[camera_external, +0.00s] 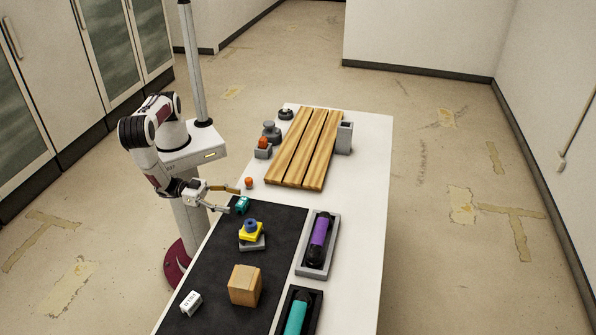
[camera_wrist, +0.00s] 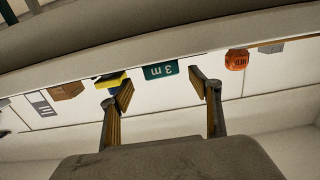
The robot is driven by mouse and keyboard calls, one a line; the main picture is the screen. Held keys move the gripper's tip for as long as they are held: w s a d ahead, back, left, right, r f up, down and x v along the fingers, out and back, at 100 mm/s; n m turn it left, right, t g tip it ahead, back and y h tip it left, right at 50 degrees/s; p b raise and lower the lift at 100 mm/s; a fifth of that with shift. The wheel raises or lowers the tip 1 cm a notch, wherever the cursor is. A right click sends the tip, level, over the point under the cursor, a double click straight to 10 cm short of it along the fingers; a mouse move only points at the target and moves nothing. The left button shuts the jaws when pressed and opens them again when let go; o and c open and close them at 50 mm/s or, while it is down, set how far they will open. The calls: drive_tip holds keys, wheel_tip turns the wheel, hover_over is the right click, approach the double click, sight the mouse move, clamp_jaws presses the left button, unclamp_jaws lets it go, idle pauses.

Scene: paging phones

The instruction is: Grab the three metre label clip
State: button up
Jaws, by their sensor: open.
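The teal clip (camera_external: 242,204) sits at the far left edge of the black mat. In the wrist view the teal clip (camera_wrist: 161,71) shows its "3 m" label upside down, between and beyond my fingertips. My gripper (camera_external: 234,200) is open and empty, low at the table's left side, with its fingers pointing toward the clip. The wrist view shows both fingers of my gripper (camera_wrist: 161,91) spread apart, with a gap between them and no clear contact with the clip.
A small orange labelled piece (camera_external: 249,183) lies just beyond the clip. A yellow and blue stack (camera_external: 251,232) on a grey base and a wooden block (camera_external: 245,285) stand nearer on the black mat (camera_external: 215,265). Wooden slats (camera_external: 305,150) lie farther back. White table shows at right (camera_external: 362,210).

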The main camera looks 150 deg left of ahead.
sight(239, 203)
idle(0.3)
drive_tip(key=shift+x, duration=2.6)
drive_tip(key=shift+s, duration=0.1)
drive_tip(key=c, duration=1)
